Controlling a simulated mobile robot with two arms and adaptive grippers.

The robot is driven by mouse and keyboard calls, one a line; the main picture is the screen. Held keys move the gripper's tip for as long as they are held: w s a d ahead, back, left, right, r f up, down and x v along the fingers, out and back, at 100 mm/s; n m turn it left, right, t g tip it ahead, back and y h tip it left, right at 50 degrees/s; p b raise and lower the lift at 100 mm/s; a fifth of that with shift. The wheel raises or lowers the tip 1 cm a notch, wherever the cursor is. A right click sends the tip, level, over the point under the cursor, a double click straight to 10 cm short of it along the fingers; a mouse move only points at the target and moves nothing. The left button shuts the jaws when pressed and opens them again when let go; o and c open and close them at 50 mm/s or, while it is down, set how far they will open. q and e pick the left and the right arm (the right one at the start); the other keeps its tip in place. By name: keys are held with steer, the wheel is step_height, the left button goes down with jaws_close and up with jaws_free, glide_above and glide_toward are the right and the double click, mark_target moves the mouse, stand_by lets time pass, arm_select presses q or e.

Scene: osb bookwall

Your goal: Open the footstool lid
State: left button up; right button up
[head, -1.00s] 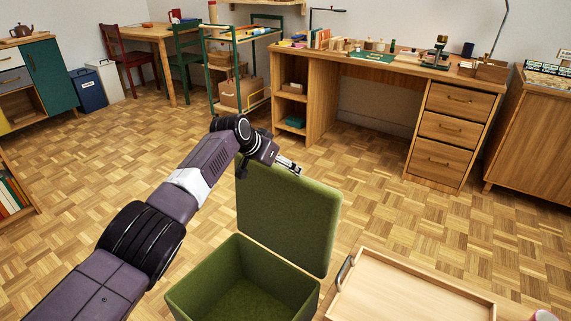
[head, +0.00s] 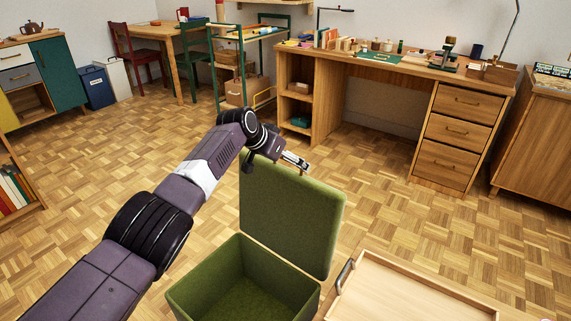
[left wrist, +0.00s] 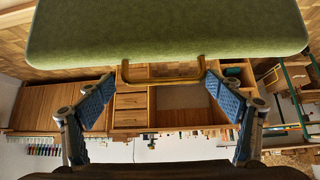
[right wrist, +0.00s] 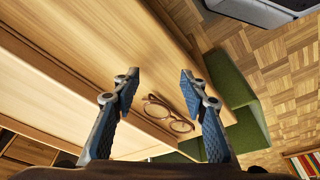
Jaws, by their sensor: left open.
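The green footstool has its lid (head: 292,220) standing raised, nearly upright, at the far side of its box (head: 195,290). The box's hollow inside is visible. My left gripper (head: 297,161) is at the lid's top edge. In the left wrist view the lid (left wrist: 165,30) fills the top, with a brass handle (left wrist: 163,79) on its edge. My left fingers (left wrist: 160,84) are spread wide, one near each end of the handle; I cannot tell whether they touch it. My right gripper (right wrist: 158,80) is open and empty over a wooden surface, outside the head view.
Glasses (right wrist: 168,112) lie on wood between my right fingers in that view. A desk (head: 390,75) and a green-framed cart (head: 240,60) stand behind. The parquet floor (head: 100,160) between is clear.

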arm_select(q)
steer(key=shift+s+f, duration=0.1)
steer(key=shift+a+f, duration=0.1)
arm_select(e)
steer(key=shift+r, duration=0.1)
arm_select(q)
steer(key=shift+a+f, duration=0.1)
steer(key=shift+a, duration=0.05)
arm_select(e)
steer(key=shift+w, duration=0.1)
arm_select(q)
steer(key=shift+v, duration=0.95)
steer(key=v, duration=1)
steer(key=shift+r, duration=0.2)
steer(key=shift+s, duration=0.1)
